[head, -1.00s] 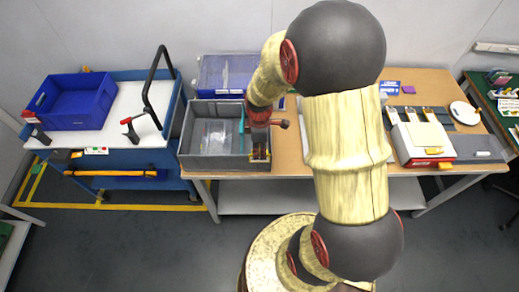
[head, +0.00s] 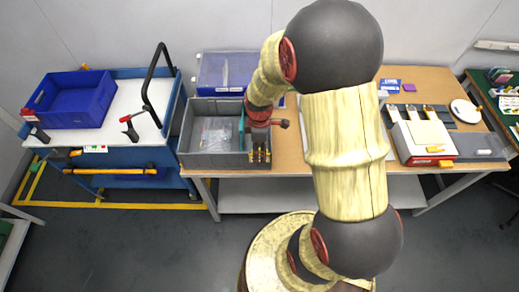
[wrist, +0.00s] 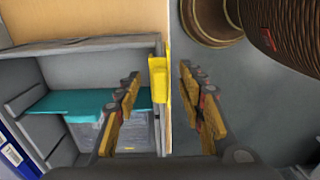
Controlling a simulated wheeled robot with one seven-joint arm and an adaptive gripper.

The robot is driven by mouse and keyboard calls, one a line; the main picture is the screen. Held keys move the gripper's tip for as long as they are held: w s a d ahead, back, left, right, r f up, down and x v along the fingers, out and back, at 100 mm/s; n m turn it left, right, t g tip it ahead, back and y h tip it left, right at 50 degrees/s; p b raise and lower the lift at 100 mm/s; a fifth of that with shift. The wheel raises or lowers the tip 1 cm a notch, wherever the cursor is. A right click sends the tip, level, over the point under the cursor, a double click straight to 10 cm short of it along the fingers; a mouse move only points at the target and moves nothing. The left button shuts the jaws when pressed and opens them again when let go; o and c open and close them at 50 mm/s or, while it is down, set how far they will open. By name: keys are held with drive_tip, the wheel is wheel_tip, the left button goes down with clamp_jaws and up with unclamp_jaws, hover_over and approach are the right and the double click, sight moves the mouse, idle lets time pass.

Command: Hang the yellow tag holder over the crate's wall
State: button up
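The yellow tag holder (wrist: 160,80) sits on the top of one wall of the grey crate (wrist: 80,43) in the wrist view. Part of it lies on the wall's top and part hangs down the outer side. My gripper (wrist: 160,72) is open around it, one finger inside the crate and one outside, with a gap visible on both sides. In the head view the grey crate (head: 222,161) stands at the left end of the wooden table, with my gripper (head: 260,156) at its front right corner. The holder is too small there to make out clearly.
The crate holds clear bags (head: 216,130) and a teal strip (wrist: 75,102). A lidded blue box (head: 226,72) stands behind it. A cart with a blue bin (head: 72,100) is at left. A white-and-red device (head: 424,143) is at right.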

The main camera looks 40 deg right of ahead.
drive_tip(key=shift+r, duration=0.1)
wheel_tip(320, 180, up, 12)
idle(0.6)
idle(0.4)
drive_tip(key=s+a+r+m+t+b, duration=0.3)
drive_tip(key=s+a+r+m+t, duration=0.2)
drive_tip(key=s+a+r+m, duration=0.6)
wheel_tip(320, 180, up, 3)
drive_tip(key=shift+s+a+r+t, duration=0.2)
drive_tip(key=shift+s+a+t, duration=0.1)
drive_tip(key=shift+s+a, duration=0.25)
idle(1.1)
